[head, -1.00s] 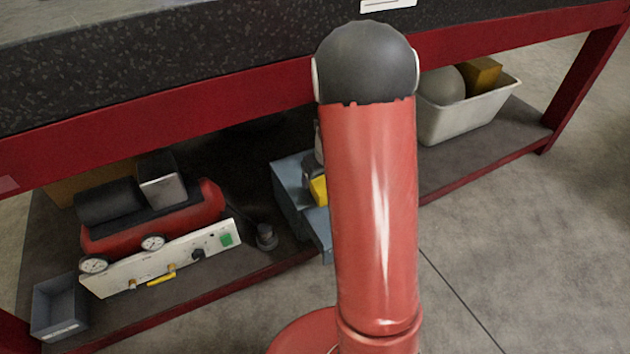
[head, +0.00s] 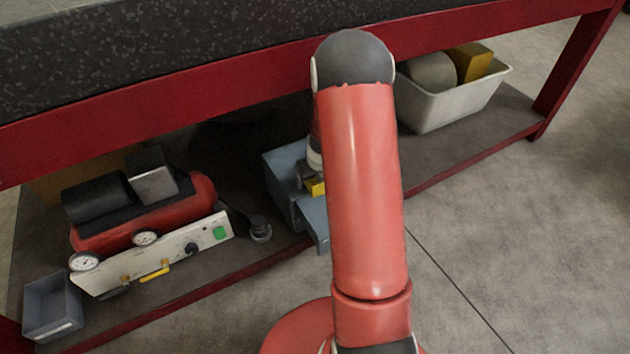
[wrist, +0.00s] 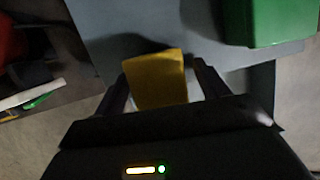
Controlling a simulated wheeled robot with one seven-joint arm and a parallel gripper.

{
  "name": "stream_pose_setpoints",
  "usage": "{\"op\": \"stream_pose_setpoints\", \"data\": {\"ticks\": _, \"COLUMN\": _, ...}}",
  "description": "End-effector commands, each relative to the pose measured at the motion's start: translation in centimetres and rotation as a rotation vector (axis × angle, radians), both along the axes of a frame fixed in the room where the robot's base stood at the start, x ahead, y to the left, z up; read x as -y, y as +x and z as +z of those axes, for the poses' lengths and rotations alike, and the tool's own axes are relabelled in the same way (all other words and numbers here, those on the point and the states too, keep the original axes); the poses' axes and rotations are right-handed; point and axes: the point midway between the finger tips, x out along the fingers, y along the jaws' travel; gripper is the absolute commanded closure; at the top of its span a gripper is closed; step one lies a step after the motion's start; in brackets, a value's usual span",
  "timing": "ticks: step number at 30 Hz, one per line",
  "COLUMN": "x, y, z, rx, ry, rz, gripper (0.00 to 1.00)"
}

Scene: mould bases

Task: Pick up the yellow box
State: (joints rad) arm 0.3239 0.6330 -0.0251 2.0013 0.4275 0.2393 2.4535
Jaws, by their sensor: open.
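The yellow box (wrist: 157,78) lies on a blue-grey surface in the wrist view, between the two open fingers of my gripper (wrist: 158,85). A small gap shows at its right side; whether the left finger touches it I cannot tell. In the head view only a small part of the yellow box (head: 315,187) shows beside my red arm, at the blue-grey container (head: 286,180) on the lower shelf. My arm hides most of the gripper and the rest of the box there.
A green block (wrist: 256,22) lies close to the right in the wrist view. The red table frame (head: 120,112) runs above the shelf. A red compressor (head: 145,215) and a small grey bin (head: 53,306) are at left. A white tub (head: 450,105) holds a ball and a yellowish block.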

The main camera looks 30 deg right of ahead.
Motion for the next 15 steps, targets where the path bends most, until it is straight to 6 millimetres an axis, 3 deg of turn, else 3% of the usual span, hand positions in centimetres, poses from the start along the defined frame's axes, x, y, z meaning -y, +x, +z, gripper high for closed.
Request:
{"op": "stream_pose_setpoints", "data": {"ticks": 2, "x": -0.01, "y": 0.0, "z": 0.01, "rx": 0.0, "ry": 0.0, "rz": 0.001, "gripper": 0.34}}
{"op": "stream_pose_setpoints", "data": {"ticks": 12, "x": -0.01, "y": -0.02, "z": 0.03, "rx": 0.0, "ry": 0.0, "rz": 0.001, "gripper": 0.79}}
{"op": "stream_pose_setpoints", "data": {"ticks": 15, "x": -0.01, "y": 0.01, "z": 0.07, "rx": 0.0, "ry": 0.0, "rz": 0.001, "gripper": 0.81}}
